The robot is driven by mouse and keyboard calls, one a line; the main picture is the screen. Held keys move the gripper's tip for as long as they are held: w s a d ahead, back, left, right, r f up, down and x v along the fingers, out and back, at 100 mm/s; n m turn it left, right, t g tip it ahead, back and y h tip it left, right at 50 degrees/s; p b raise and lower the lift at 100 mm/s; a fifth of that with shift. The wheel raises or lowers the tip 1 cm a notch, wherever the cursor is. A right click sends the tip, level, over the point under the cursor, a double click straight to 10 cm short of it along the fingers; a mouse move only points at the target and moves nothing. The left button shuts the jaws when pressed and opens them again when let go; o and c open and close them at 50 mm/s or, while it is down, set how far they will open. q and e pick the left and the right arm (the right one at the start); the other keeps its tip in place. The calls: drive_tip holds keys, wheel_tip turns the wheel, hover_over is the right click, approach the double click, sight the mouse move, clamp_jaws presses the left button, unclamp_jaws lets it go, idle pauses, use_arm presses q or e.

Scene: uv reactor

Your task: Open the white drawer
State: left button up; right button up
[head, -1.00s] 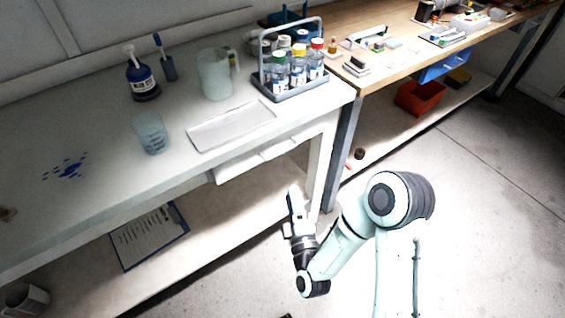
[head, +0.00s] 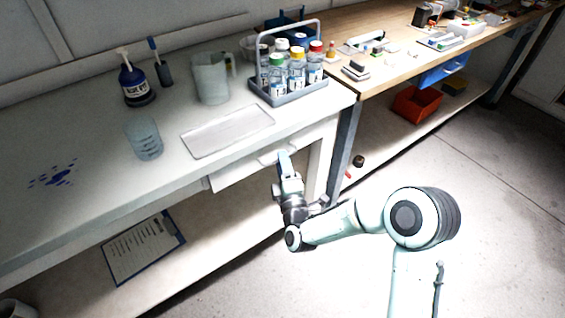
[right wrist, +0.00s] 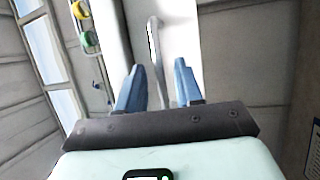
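The white drawer (head: 238,173) sits under the front edge of the white table and looks closed in the head view. Its pale bar handle (right wrist: 153,38) shows in the right wrist view against the white drawer front (right wrist: 180,28). My right gripper (head: 284,156) is at the right part of the drawer front, with its blue fingers pointing at it. In the right wrist view the fingers (right wrist: 159,66) are apart, and the handle lies between and just beyond their tips. I cannot tell whether they touch it. My left gripper is not in view.
The table's right leg (head: 322,165) is close to the right of my gripper. On the tabletop stand a bottle carrier (head: 290,95), a tray (head: 228,131), a beaker (head: 147,140) and a jug (head: 210,80). A clipboard (head: 142,247) lies on the lower shelf. The floor in front is clear.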

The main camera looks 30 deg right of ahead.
drive_tip(key=shift+w+d+r, duration=0.1)
drive_tip(key=shift+w, duration=0.15)
clamp_jaws()
idle(1.4)
